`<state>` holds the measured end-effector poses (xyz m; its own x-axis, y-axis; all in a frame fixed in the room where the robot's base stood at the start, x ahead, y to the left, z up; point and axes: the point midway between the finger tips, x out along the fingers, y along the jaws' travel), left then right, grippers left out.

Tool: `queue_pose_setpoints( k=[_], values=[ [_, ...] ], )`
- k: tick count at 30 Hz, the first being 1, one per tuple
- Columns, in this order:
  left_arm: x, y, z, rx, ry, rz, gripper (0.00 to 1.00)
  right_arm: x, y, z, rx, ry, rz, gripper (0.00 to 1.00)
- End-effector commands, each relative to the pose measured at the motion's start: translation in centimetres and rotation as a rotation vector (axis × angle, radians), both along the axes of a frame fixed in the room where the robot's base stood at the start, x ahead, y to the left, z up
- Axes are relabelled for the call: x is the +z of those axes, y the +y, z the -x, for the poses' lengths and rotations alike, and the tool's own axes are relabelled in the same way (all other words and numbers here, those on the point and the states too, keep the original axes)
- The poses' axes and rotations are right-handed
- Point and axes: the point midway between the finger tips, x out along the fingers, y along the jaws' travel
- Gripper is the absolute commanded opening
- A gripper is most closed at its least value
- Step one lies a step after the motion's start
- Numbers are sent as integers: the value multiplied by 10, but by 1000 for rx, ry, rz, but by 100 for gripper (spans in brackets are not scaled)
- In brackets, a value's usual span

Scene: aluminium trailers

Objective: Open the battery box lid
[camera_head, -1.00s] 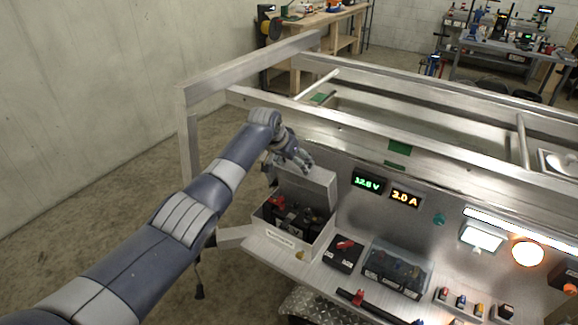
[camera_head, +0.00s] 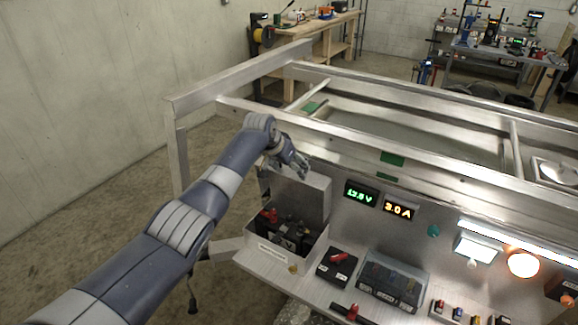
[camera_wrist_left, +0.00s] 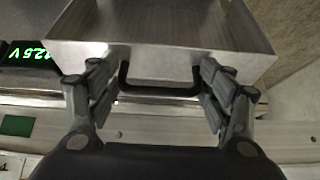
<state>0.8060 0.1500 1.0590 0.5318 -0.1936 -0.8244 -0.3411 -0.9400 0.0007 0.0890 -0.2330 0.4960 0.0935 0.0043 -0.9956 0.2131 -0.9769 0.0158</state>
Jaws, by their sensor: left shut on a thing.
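The battery box (camera_head: 272,254) is a pale metal box on the trailer's shelf, with dark parts and a red cap inside. Its lid (camera_head: 302,199) stands upright at the back of the box, so the inside shows from above. My left gripper (camera_head: 297,171) is at the lid's top edge. In the left wrist view, the lid (camera_wrist_left: 160,28) fills the top middle, and its black handle (camera_wrist_left: 160,90) lies between the fingers of my left gripper (camera_wrist_left: 155,98), which is shut on it. My right gripper is out of view.
A lit panel with a green display (camera_head: 361,195) and an orange display (camera_head: 398,210) stands right of the lid. A red-knobbed switch (camera_head: 337,265) and a clear-covered fuse block (camera_head: 392,280) sit on the shelf. Trailer rails (camera_head: 400,150) run behind. Open floor lies left.

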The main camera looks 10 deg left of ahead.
Motion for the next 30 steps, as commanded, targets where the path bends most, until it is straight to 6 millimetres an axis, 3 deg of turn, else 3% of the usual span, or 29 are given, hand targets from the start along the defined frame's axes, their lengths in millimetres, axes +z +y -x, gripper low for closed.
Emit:
queue_pose_setpoints(
  k=[4, 5, 6, 20, 30],
  values=[
    [2, -5, -1, -8, -7, 5, 30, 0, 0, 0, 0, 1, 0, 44],
    [2, -5, -1, -8, -7, 5, 77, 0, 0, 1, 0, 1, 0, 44],
    [2, -5, -1, -8, -7, 5, 81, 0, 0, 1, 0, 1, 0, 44],
    [3, -1, 1, -1, -1, 2, 81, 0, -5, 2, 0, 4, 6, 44],
    [31, 5, 18, -4, -6, 2, 81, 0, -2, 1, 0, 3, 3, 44]
  ],
)
